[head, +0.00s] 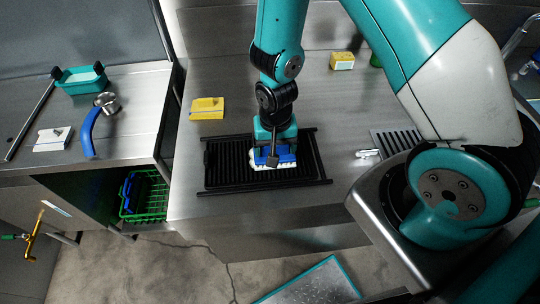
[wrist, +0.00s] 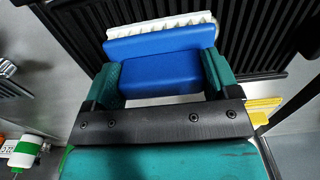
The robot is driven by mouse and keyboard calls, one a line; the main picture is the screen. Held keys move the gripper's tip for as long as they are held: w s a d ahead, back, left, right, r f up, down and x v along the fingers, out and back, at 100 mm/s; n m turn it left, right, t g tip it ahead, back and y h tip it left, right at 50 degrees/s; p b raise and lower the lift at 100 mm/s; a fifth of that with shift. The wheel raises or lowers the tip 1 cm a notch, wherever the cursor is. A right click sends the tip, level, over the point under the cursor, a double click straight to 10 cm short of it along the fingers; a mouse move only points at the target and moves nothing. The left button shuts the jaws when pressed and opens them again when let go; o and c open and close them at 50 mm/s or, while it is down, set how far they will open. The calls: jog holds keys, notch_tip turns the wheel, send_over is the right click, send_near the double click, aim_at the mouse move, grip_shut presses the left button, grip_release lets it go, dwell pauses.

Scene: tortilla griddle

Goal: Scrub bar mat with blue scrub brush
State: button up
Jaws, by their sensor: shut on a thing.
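The black ribbed bar mat (head: 225,172) lies on the steel counter near its front edge; its ribs also show in the wrist view (wrist: 70,40). My gripper (head: 272,150) is above the middle of the mat, pointing down. It is shut on the blue scrub brush (head: 285,155), with one finger on each side of the blue body. In the wrist view the brush (wrist: 158,72) sits between my green fingers (wrist: 160,80), white bristles on its far side. The bristles are at or just above the ribs; I cannot tell if they touch.
A yellow sponge or cloth (head: 207,108) lies left of the mat, and a yellow box (head: 342,61) stands behind right. A slotted drain (head: 395,140) is to the right. A teal tub (head: 82,80) and blue-handled tool (head: 90,130) are on the left counter.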

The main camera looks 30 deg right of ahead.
jog(key=shift+w, duration=0.25)
jog(key=shift+w+d+r, duration=0.1)
jog(key=shift+w+d, duration=0.2)
jog(key=shift+d, duration=0.45)
jog(key=shift+w+d, duration=0.3)
jog(key=shift+d, duration=0.45)
jog(key=shift+a, duration=0.1)
jog(key=shift+w+a, duration=0.25)
jog(key=shift+a, duration=0.5)
jog(key=shift+w+a, duration=0.25)
jog(key=shift+a, duration=0.55)
jog(key=shift+w+a, duration=0.25)
jog(key=shift+a, duration=0.5)
jog(key=shift+s+d, duration=0.1)
jog(key=shift+d, duration=0.1)
jog(key=o, duration=0.6)
jog(key=shift+f, duration=0.2)
jog(key=shift+c, duration=0.2)
jog(key=c, duration=0.6)
jog(key=shift+o, duration=0.2)
jog(key=shift+s+a+r, duration=0.1)
jog(key=shift+s+a, duration=0.3)
jog(key=shift+a, duration=0.2)
jog(key=shift+s+a+r, duration=0.1)
jog(key=shift+s+a, duration=0.3)
jog(key=shift+a, duration=0.15)
